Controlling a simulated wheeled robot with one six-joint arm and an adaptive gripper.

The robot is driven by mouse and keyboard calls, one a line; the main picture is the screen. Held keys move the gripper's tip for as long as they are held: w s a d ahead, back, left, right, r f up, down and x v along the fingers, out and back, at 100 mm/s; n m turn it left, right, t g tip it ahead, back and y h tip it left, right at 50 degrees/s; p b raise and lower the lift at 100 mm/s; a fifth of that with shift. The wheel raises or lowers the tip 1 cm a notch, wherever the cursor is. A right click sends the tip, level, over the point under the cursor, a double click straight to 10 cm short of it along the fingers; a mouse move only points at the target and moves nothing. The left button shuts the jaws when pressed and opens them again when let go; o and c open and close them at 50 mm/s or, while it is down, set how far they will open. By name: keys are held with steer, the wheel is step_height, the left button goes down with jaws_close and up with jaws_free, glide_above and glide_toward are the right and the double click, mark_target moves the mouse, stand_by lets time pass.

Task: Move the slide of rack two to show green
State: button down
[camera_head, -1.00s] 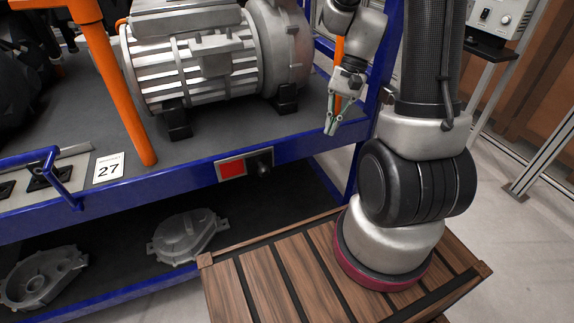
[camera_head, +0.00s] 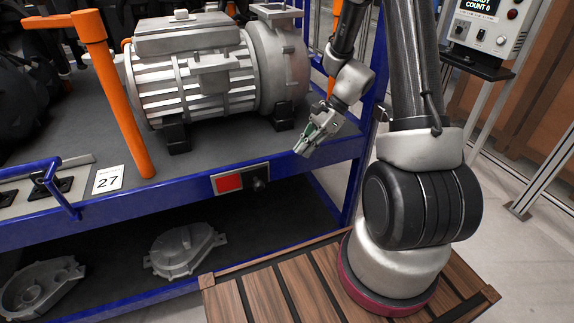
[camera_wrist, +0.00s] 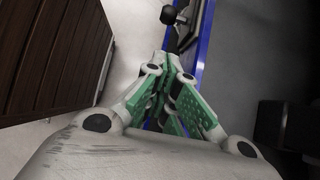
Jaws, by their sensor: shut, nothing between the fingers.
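The slide is a small plate on the blue shelf edge with a red window (camera_head: 229,183) and a black knob (camera_head: 258,184) at its right. The window shows red; no green shows there. In the wrist view the knob (camera_wrist: 168,14) is at the top, and the plate beside it is partly cut off. My gripper (camera_head: 301,151) is above and to the right of the knob in the head view, near the shelf edge and apart from the knob. Its green-padded fingers (camera_wrist: 175,58) are closed together and empty. I see no rack number.
A grey motor (camera_head: 195,75) stands on the shelf behind my gripper. An orange post (camera_head: 125,105) and a card reading 27 (camera_head: 108,180) are to the left. Metal housings (camera_head: 184,250) lie on the lower shelf. A control box (camera_head: 490,27) stands at the right.

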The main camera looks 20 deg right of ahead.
mark_target(257, 182)
steer(key=x, duration=0.4)
steer(key=a+r+x, duration=0.1)
steer(key=x, duration=0.7)
steer(key=shift+a, duration=0.6)
steer(key=a, duration=0.8)
steer(key=shift+a, duration=0.4)
steer(key=d, duration=0.2)
steer(key=d+r, duration=0.1)
steer(key=d, duration=0.1)
steer(key=shift+d+r, duration=0.15)
steer(key=shift+r, duration=0.05)
steer(key=v, duration=0.9)
steer(key=shift+r, duration=0.25)
